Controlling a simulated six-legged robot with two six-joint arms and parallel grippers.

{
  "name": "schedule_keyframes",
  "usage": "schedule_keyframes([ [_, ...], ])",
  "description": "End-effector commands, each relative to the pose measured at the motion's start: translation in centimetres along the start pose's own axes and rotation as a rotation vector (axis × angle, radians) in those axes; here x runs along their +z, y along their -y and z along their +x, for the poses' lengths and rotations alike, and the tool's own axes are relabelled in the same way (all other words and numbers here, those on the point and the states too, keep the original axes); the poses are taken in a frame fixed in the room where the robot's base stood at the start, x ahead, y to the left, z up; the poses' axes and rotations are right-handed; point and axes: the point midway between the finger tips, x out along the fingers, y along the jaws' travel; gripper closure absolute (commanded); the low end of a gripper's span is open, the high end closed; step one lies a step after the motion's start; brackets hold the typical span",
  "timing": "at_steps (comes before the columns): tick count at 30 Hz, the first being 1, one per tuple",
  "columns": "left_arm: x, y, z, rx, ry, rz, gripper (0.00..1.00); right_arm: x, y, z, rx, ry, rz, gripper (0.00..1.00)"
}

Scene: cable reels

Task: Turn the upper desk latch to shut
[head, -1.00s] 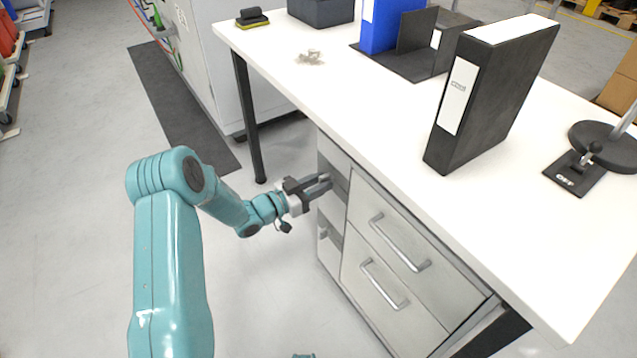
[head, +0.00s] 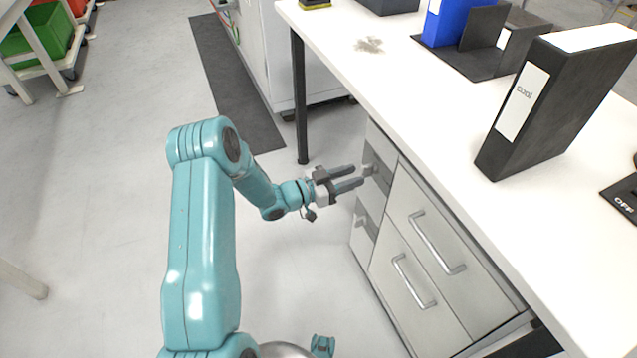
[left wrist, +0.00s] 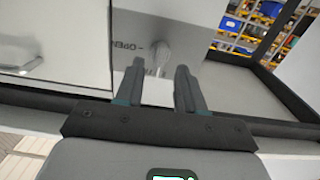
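The upper desk latch (head: 368,169) is a small grey knob on the narrow end panel of the desk's drawer unit. In the left wrist view the latch (left wrist: 160,52) shows between my fingers, with lettering like "OPEN" beside it. Its exact turn is hard to tell. My left gripper (head: 359,175) is open, its two fingers apart and pointing at the latch. In the left wrist view the gripper (left wrist: 160,74) has the latch just beyond its fingertips. I cannot tell whether they touch it. My right gripper is not in view.
A lower latch (head: 361,222) sits below on the same panel. Drawers with bar handles (head: 436,243) face right of it. The white desktop (head: 430,118) overhangs above, with a black binder (head: 550,105) on it. Open floor (head: 110,200) lies to the left.

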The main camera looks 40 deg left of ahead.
Motion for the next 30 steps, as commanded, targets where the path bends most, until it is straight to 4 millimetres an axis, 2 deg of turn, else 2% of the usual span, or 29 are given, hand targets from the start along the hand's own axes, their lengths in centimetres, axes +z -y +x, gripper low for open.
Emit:
schedule_keyframes([
  [3,-0.3,0.2,-3.5,-0.007,0.003,-0.003,0.62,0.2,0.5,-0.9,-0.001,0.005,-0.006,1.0],
  [9,-0.2,0.1,-8.6,-0.007,0.002,-0.002,0.62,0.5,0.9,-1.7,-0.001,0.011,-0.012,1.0],
  [15,-0.1,0.1,-11.8,-0.004,0.002,-0.001,0.62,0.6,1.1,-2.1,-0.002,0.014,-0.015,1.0],
  [20,0.0,0.0,-12.7,-0.001,0.002,0.0,0.62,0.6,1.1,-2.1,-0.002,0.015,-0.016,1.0],
  [30,0.0,0.0,-12.7,-0.001,0.001,-0.001,0.62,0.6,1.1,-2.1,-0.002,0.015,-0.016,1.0],
])
